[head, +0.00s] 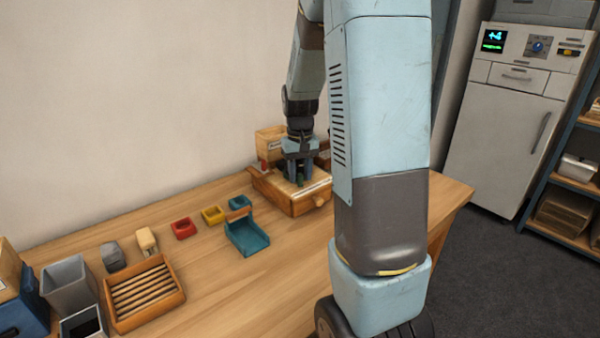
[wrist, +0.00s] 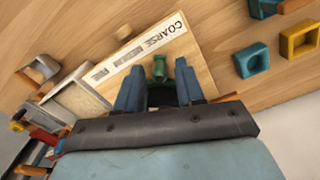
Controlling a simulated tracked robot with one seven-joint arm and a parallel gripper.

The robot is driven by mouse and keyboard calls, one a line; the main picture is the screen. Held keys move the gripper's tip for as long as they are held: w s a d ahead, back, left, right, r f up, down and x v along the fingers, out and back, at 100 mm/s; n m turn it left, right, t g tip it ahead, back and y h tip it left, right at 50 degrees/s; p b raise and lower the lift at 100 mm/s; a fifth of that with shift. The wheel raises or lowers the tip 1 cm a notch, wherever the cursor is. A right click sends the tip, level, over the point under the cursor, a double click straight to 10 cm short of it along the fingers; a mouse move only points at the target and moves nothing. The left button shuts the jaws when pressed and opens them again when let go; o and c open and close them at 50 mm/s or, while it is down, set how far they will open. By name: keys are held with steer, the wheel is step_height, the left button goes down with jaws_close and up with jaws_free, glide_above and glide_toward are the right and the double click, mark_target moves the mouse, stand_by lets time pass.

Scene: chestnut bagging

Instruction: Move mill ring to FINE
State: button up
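The wooden mill (head: 308,205) stands at the back of the table. In the wrist view its light top plate (wrist: 200,62) carries a printed scale reading COARSE, a middle word too small to read clearly, and FINE. Green parts (wrist: 160,69), seemingly the mill ring, show between my fingers beside the scale; the rest is hidden by my gripper. I cannot tell which mark the ring points to. My gripper (wrist: 160,84) points down over the mill, its blue fingers apart on either side of the green parts. It also shows in the head view (head: 299,178).
A teal scoop-like tray (head: 247,238) and small red (head: 183,228), yellow (head: 212,215) and teal (head: 240,202) cups lie left of the mill. A slatted wooden tray (head: 145,292) and grey bin (head: 68,287) stand farther left. Bare tabletop lies in front of the mill.

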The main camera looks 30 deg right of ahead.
jaws_close()
steer(key=shift+a, duration=0.1)
stand_by(0.5)
